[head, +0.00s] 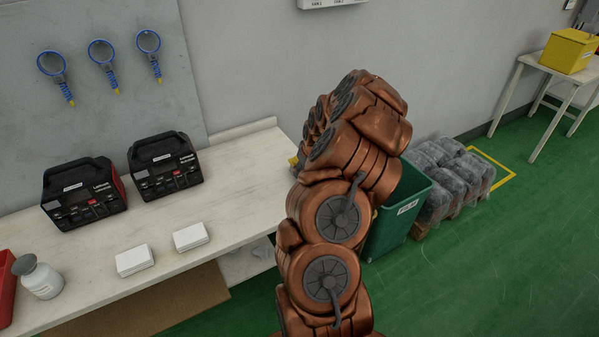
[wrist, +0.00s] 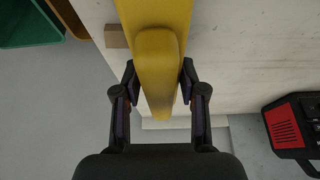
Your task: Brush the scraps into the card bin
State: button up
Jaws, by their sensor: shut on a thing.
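My gripper (wrist: 158,92) is shut on a yellow brush (wrist: 156,62) by its handle, over the pale bench in the wrist view. The brush's far end runs out of the top of that view, so its bristles are not seen. A small brown block (wrist: 117,36), perhaps a scrap, lies on the bench just left of the brush. A green bin (head: 393,228) with a white label stands off the bench's right end, partly behind my arm. A green bin edge also shows in the wrist view (wrist: 30,25). My arm hides the gripper and most of the bench end in the head view.
Two black-and-red devices (head: 84,193) (head: 164,166), two white card stacks (head: 134,260) (head: 191,237) and a white bottle (head: 40,279) stand on the bench (head: 235,200). Wrapped bags (head: 455,180) sit beyond the bin. A yellow box (head: 570,50) is on a far table. Green floor is clear at right.

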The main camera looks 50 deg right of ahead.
jog(key=shift+s+d+b, duration=0.25)
jog(key=shift+s+d, duration=0.05)
jog(key=shift+d, duration=0.5)
jog(key=shift+s+d+b, duration=0.2)
jog(key=shift+s+d, duration=0.1)
jog(key=shift+d, duration=0.5)
jog(key=shift+s+d+f+b, duration=0.1)
jog(key=shift+s+d+b, duration=0.1)
jog(key=shift+d+b, duration=0.35)
jog(key=shift+s+d+b, duration=0.2)
jog(key=shift+d+b, duration=0.15)
jog(key=shift+d, duration=0.35)
jog(key=shift+s+d+f+b, duration=0.1)
jog(key=shift+s+d+b, duration=0.1)
jog(key=shift+d+b, duration=0.35)
jog(key=shift+s+d+r, duration=0.2)
jog(key=shift+s+d, duration=0.05)
jog(key=shift+d, duration=0.45)
jog(key=shift+r, duration=0.1)
notch_tip(320, 180, up, 7)
jog(key=b, duration=0.1)
